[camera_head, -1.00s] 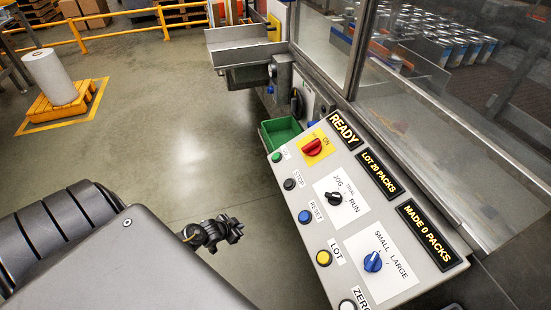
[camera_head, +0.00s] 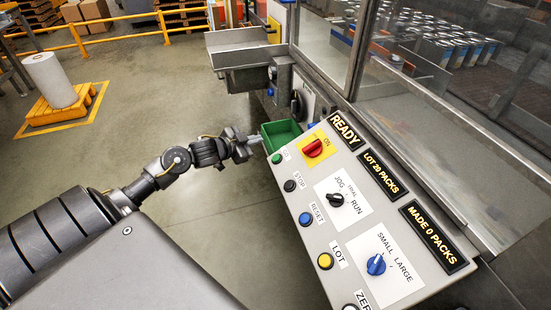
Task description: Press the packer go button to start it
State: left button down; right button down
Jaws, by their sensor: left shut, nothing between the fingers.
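The green go button (camera_head: 276,159) sits at the far left corner of the sloped control panel (camera_head: 322,223), its label partly readable. My left gripper (camera_head: 256,138) is shut and empty, a little up and left of the button in the picture. I see a gap between the fingertips and the button, but cannot tell their height above it. A display on the panel reads READY (camera_head: 344,132). My right gripper is not in view.
Close to the go button are the black stop button (camera_head: 290,186), blue reset button (camera_head: 305,219) and red switch (camera_head: 313,148). Clear glass guards (camera_head: 430,50) rise at the right. Open floor lies left.

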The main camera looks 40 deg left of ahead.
aim_at(276, 158)
pick_arm(q)
jog(key=shift+f, duration=0.1)
